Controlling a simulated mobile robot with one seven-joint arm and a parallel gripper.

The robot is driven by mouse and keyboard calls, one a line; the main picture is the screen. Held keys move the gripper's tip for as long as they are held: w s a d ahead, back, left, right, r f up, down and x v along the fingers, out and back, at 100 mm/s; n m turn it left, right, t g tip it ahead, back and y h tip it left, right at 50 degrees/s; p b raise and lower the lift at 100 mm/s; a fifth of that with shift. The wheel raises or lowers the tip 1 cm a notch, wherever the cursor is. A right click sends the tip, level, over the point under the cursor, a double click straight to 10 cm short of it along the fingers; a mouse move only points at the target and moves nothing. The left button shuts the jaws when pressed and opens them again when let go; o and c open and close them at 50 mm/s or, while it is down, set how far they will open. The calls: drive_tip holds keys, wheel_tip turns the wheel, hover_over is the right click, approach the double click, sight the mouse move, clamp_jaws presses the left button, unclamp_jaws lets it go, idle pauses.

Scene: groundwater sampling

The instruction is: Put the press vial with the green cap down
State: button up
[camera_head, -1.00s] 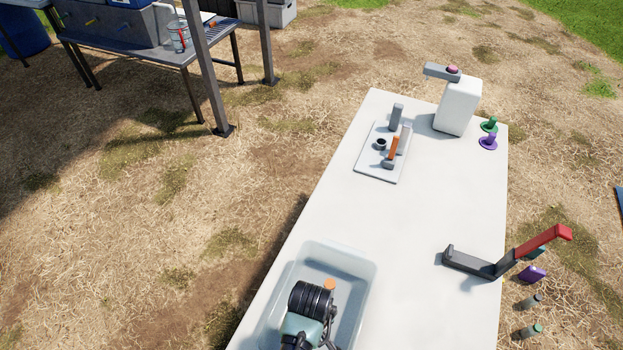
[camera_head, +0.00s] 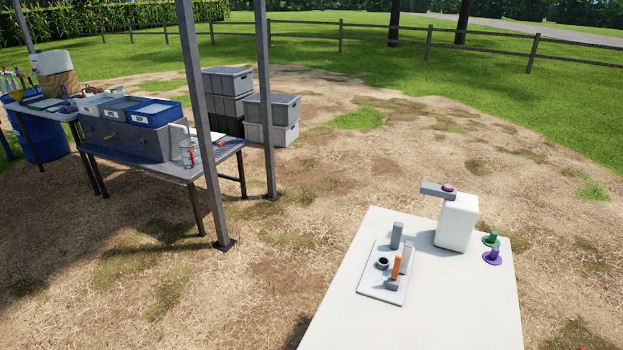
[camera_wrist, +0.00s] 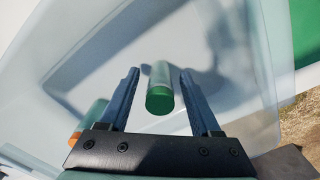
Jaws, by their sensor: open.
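The vial with the green cap (camera_wrist: 159,98) shows in the wrist view, its cap toward the camera and its clear body pointing away. It lies between my gripper's two blue fingers (camera_wrist: 159,74), with a visible gap on each side. My gripper is open. Around and beyond them is a pale translucent tub (camera_wrist: 75,60). Whether the vial touches the tub floor is hard to tell. My gripper and this vial are outside the head view.
Another vial with an orange cap (camera_wrist: 74,138) is partly hidden at the wrist view's lower left. In the head view, the white table (camera_head: 400,330) carries a grey tray with posts (camera_head: 375,285), a white press-like device (camera_head: 457,222), and green (camera_head: 491,240) and purple (camera_head: 492,257) pieces.

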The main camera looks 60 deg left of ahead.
drive_tip(key=shift+r, duration=0.1)
wheel_tip(320, 180, up, 12)
drive_tip(key=shift+r+p, duration=0.1)
drive_tip(key=shift+p, duration=0.45)
drive_tip(key=shift+w, duration=0.1)
